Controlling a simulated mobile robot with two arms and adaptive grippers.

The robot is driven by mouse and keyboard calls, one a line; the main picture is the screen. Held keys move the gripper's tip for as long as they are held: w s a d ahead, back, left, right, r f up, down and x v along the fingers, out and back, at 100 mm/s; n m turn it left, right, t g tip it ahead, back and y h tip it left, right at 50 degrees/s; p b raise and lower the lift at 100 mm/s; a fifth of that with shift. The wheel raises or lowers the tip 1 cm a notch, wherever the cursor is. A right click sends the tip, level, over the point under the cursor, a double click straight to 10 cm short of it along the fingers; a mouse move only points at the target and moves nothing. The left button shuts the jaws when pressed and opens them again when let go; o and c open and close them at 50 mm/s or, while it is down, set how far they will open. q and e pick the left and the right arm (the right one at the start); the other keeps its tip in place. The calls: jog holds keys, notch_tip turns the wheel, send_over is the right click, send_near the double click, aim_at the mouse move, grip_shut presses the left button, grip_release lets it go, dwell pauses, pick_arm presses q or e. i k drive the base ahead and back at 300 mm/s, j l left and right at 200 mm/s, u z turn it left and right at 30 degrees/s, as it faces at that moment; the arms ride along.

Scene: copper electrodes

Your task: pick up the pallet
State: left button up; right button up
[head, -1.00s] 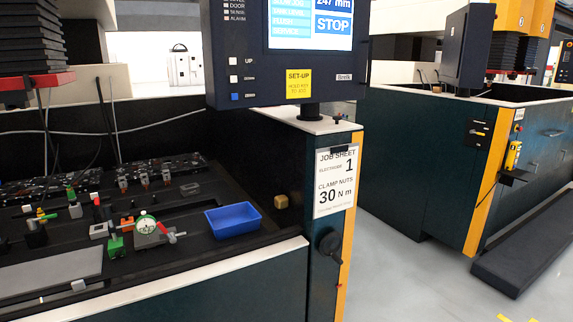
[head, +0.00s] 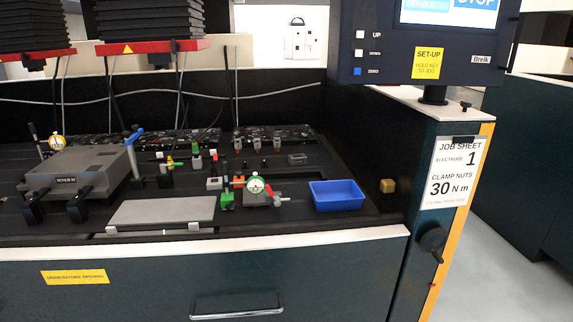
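No thing is marked as the pallet, and I cannot tell for sure which one it is. A flat, light grey rectangular plate (head: 162,212) lies at the front of the black machine bed, left of middle. A small grey block (head: 290,188) with a white dial gauge (head: 256,185) and a red-tipped part sits to its right, beside a green clamp (head: 227,200). A large grey block (head: 90,168) is held by black clamps at the left. Neither of my grippers is in view.
A blue tray (head: 337,195) stands right of the dial gauge. Red-edged heads with black bellows (head: 152,46) hang above the bed at the left. A control panel (head: 420,55) and job sheet (head: 455,172) are at the right. A handled front panel (head: 240,285) stands below the bed.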

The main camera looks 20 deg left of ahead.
aim_at(213, 184)
jog(key=i+j, duration=0.2)
jog(key=j, duration=0.15)
jog(key=i+j, duration=0.15)
jog(key=j, duration=0.2)
jog(key=i+j, duration=0.2)
jog(key=j, duration=0.15)
jog(key=i+j, duration=0.15)
jog(key=j, duration=0.2)
jog(key=j+u, duration=0.05)
